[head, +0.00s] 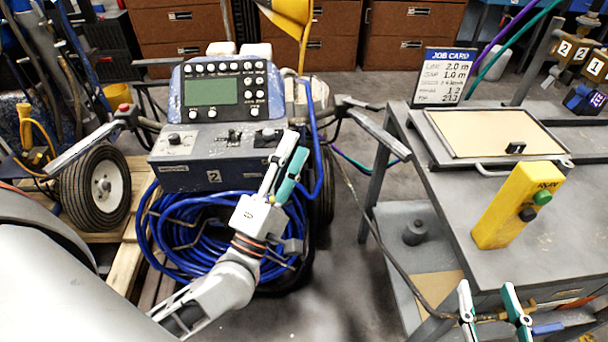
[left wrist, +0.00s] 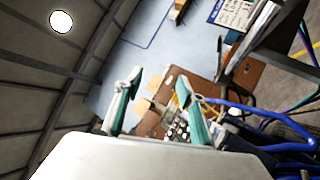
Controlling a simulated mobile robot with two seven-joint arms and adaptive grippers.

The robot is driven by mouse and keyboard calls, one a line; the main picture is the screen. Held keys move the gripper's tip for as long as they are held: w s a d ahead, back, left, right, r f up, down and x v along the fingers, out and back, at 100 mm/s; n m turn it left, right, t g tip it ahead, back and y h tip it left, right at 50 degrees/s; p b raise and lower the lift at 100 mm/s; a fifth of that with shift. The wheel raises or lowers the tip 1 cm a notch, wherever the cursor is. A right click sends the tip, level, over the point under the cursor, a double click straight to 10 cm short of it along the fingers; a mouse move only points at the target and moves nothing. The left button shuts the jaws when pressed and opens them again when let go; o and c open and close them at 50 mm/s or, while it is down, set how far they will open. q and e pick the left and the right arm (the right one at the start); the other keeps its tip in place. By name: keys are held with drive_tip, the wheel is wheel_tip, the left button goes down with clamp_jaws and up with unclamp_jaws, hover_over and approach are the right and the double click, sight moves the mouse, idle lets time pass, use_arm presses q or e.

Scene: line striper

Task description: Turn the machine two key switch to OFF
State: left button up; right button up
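Machine two (head: 205,150), a grey-blue line striper with a "2" plate, stands left of centre. Its upper panel has a green screen (head: 212,92) and several knobs. Its lower panel (head: 222,140) carries switches and small dark controls; I cannot tell which is the key switch or how it is set. My left gripper (head: 296,144) is open and empty, in front of the lower panel's right end and hiding part of it. In the left wrist view its fingers (left wrist: 159,80) are apart, with a knobbed panel (left wrist: 180,130) beyond them. My right gripper (head: 487,288) is open and empty by the bench's front edge.
Coiled blue hose (head: 185,235) hangs below the panel. A grey bench (head: 545,235) at right holds a yellow button box (head: 515,205), a framed board (head: 490,130) and a job card (head: 444,76). Handlebars (head: 85,143) stick out at the machine's sides. Brown drawers (head: 405,30) stand behind.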

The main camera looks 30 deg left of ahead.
use_arm(q)
drive_tip(key=shift+s+d+f+m+g+h+p, duration=0.3)
drive_tip(key=shift+d+f+m+h, duration=0.35)
drive_tip(key=shift+m, duration=0.65)
drive_tip(key=shift+s+d+f+m+g+h+p, duration=0.25)
drive_tip(key=shift+d+f+m+h, duration=0.4)
drive_tip(key=shift+m, duration=0.65)
drive_tip(key=shift+s+d+f+m+g+h+p, duration=0.15)
drive_tip(key=shift+d+f+m+g+h+p, duration=0.25)
drive_tip(key=shift+d+m+h, duration=0.7)
use_arm(e)
drive_tip(key=shift+t, duration=0.3)
drive_tip(key=shift+w+r, duration=0.15)
drive_tip(key=shift+r, duration=2.1)
use_arm(q)
drive_tip(key=shift+a+y, duration=0.25)
drive_tip(key=shift+y, duration=0.05)
